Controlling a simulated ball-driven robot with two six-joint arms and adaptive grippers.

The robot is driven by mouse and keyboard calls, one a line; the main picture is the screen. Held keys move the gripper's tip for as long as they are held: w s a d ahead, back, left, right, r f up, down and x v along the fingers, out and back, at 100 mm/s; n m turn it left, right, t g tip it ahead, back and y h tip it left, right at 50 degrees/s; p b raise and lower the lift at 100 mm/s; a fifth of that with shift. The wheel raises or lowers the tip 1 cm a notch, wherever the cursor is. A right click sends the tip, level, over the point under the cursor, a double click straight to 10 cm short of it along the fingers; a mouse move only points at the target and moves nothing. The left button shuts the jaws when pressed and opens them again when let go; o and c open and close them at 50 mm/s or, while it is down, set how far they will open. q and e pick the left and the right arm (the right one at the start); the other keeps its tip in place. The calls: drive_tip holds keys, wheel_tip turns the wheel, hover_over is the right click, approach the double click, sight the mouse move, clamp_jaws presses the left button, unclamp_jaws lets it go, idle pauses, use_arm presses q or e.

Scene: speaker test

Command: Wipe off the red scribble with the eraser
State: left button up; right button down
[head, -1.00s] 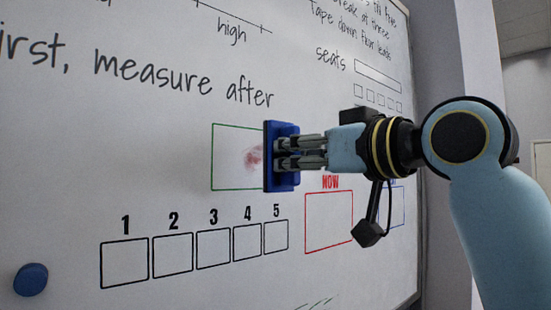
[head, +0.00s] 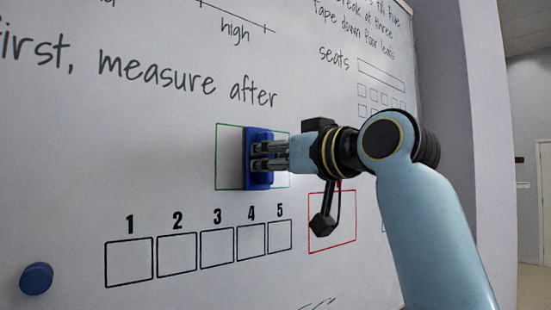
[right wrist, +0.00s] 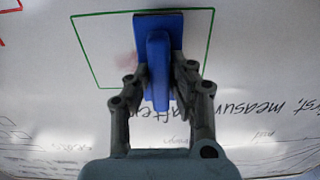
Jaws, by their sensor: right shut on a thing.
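The blue eraser (head: 259,158) is against the whiteboard (head: 160,120), inside the green-outlined box (head: 217,160). My right gripper (head: 257,157) is shut on the eraser's handle; in the right wrist view the fingers (right wrist: 160,85) close on both sides of the blue eraser (right wrist: 158,45). A faint reddish smear (right wrist: 124,55) shows beside the eraser in the right wrist view, within the green outline. In the head view no red is visible in the box; the eraser hides part of it. My left gripper is not in view.
A row of numbered boxes (head: 200,252) and a red box (head: 332,220) lie below on the board. A round blue knob (head: 36,278) is at the lower left. Black handwriting (head: 140,75) is above. The board's right edge meets a grey wall (head: 465,130).

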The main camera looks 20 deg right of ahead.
drive_tip(key=shift+x, duration=1)
idle(0.5)
drive_tip(key=shift+w+d, duration=1.3)
drive_tip(key=shift+d, duration=2.25)
drive_tip(key=shift+s+a, duration=0.45)
drive_tip(key=shift+a, duration=0.75)
drive_tip(key=shift+s+a, duration=0.45)
drive_tip(key=shift+a, duration=0.75)
drive_tip(key=shift+s+a, duration=0.45)
drive_tip(key=shift+a, duration=0.75)
drive_tip(key=shift+v, duration=2.9)
